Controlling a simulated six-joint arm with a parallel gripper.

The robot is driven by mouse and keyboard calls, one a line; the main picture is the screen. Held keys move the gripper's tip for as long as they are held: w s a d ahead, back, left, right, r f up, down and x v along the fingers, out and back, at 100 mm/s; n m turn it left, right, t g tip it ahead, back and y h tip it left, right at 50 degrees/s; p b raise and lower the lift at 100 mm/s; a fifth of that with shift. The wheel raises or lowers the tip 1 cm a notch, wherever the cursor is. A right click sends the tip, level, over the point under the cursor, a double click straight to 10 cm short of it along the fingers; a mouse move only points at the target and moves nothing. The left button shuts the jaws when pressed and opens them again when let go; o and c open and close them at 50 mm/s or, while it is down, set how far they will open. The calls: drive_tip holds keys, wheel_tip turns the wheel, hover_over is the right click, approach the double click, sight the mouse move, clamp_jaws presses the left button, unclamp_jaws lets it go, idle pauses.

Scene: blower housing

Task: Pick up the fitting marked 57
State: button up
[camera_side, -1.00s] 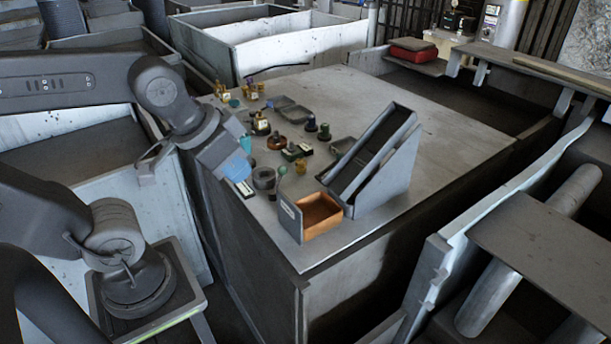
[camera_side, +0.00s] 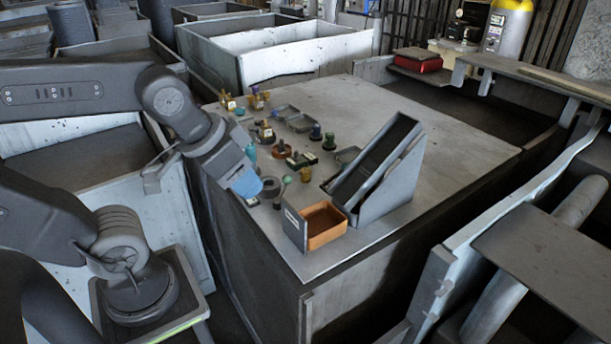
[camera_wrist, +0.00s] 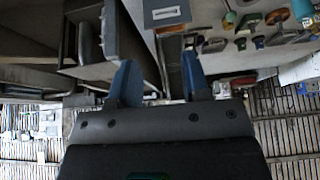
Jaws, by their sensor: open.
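Several small fittings and parts stand in a loose group on the grey bench top (camera_side: 420,130). Brass-coloured ones (camera_side: 257,100) are at the back left, with more parts in the middle. I cannot read a 57 on any of them, so I cannot tell which fitting is so marked. My gripper (camera_side: 246,190) is at the left edge of the bench, beside the group, pointing down and to the right. In the wrist view my gripper (camera_wrist: 157,78) shows two blue fingers set apart with nothing between them. Parts of the group show at the wrist view's upper right.
An orange-brown open bin (camera_side: 325,222) with a grey labelled front stands near the bench's front corner. A sloped grey chute (camera_side: 378,165) stands behind it. Small grey trays (camera_side: 300,122) lie among the parts. The right of the bench is clear.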

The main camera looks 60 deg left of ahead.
drive_tip(key=shift+o, duration=1.3)
drive_tip(key=m+g+y, duration=0.4)
drive_tip(key=m+g, duration=0.2)
drive_tip(key=m, duration=1.2)
hover_over(306, 170)
drive_tip(key=d, duration=0.5)
wheel_tip(306, 170, down, 6)
drive_tip(key=x, duration=0.8)
drive_tip(key=shift+s+a, duration=0.15)
drive_tip(key=shift+a, duration=0.2)
drive_tip(key=shift+w+x, duration=0.15)
drive_tip(key=shift+x, duration=1.15)
drive_tip(key=shift+w+x, duration=0.2)
drive_tip(key=shift+x, duration=1.1)
drive_tip(key=shift+y, duration=0.3)
